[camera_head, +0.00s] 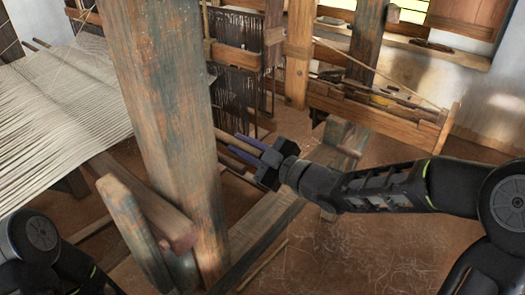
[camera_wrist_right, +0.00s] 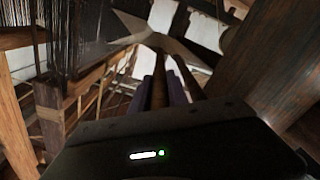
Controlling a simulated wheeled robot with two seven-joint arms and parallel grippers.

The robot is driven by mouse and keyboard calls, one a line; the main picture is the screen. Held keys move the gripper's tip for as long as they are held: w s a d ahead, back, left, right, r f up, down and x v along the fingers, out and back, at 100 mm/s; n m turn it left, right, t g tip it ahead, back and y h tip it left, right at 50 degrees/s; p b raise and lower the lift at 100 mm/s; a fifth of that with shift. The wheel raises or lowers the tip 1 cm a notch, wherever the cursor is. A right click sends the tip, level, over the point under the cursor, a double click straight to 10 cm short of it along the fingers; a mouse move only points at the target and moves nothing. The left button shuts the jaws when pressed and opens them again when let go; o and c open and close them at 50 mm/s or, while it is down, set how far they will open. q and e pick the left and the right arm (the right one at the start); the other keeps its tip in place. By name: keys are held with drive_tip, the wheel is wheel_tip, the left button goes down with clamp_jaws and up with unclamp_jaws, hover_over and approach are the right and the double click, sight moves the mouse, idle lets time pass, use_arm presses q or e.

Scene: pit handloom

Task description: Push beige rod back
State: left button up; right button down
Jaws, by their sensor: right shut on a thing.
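The beige rod (camera_head: 229,141) shows at the end of my right gripper (camera_head: 249,149) in the head view, just right of the thick weathered post. My right gripper's purple fingers are shut on the rod. In the right wrist view, the beige rod (camera_wrist_right: 160,92) stands between the two fingers of my right gripper (camera_wrist_right: 161,90) and runs away from me toward the pale cloth. In the head view the rod's far part is hidden behind the post. My left arm shows only at the lower left edge; its gripper is out of the picture.
The thick wooden post (camera_head: 165,120) stands close left of my right gripper. Pale warp threads (camera_head: 60,90) stretch at the left. Dark heddles (camera_head: 238,90) hang behind the gripper. A wooden beam (camera_head: 265,225) lies below it. The floor at lower right is clear.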

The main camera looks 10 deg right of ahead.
drive_tip(key=shift+s+a+f, duration=0.1)
drive_tip(key=shift+s+a, duration=0.4)
drive_tip(key=shift+a, duration=0.15)
drive_tip(key=c, duration=1.3)
unclamp_jaws()
drive_tip(key=v, duration=0.7)
drive_tip(key=shift+s+d, duration=0.25)
drive_tip(key=shift+s, duration=0.05)
